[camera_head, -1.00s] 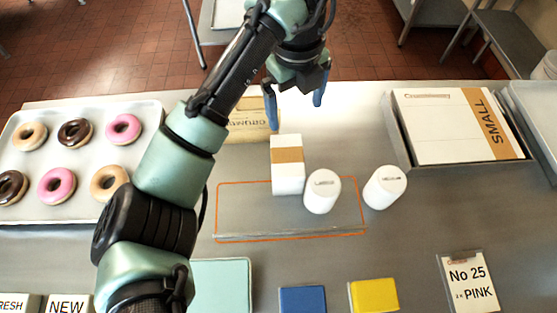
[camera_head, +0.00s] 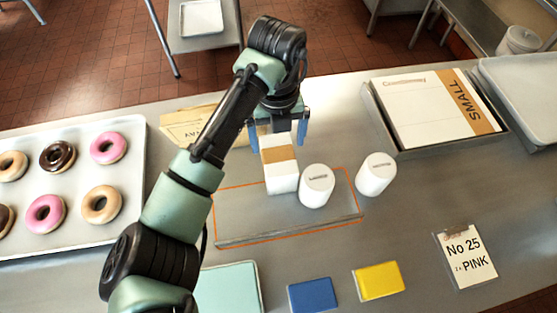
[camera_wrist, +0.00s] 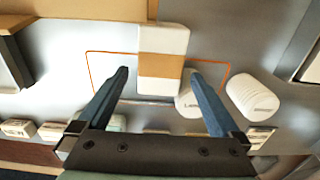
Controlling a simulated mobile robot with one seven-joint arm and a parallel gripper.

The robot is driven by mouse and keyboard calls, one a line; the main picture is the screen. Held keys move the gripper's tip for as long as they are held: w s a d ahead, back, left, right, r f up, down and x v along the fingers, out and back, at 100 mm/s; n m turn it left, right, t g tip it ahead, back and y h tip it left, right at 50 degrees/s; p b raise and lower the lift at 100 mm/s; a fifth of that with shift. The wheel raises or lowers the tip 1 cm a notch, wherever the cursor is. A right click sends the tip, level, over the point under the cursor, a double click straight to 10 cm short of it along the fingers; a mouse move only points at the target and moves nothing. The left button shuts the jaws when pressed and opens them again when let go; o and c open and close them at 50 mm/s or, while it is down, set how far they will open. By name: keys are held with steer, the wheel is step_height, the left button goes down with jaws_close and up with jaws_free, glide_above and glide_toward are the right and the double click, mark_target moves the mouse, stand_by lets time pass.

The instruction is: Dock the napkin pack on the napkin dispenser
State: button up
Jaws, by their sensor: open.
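A white block with a tan band, which looks like the napkin pack (camera_head: 281,177), stands on the orange-outlined grey area. My gripper (camera_head: 277,138) is open and empty, pointing down over the block's upper end, a finger toward each side. In the wrist view the block (camera_wrist: 162,68) lies between and beyond the open fingertips (camera_wrist: 159,72), with gaps on both sides. I cannot tell for sure which thing is the napkin dispenser; a tan box with printing (camera_head: 186,127) stands behind, partly hidden by my arm.
A white cylinder (camera_head: 317,187) stands close right of the block, another (camera_head: 376,175) farther right. A donut tray (camera_head: 130,215) is at left, a SMALL box (camera_head: 425,108) at right. Blue (camera_head: 313,296) and yellow (camera_head: 379,282) blocks and a No 25 card (camera_head: 467,259) are in front.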

mark_target(278, 154)
step_height(278, 154, down, 4)
steer(key=shift+d+f+p, duration=0.1)
steer(key=shift+f+p, duration=0.1)
steer(key=shift+p, duration=0.4)
jaws_close()
steer(key=shift+r, duration=0.1)
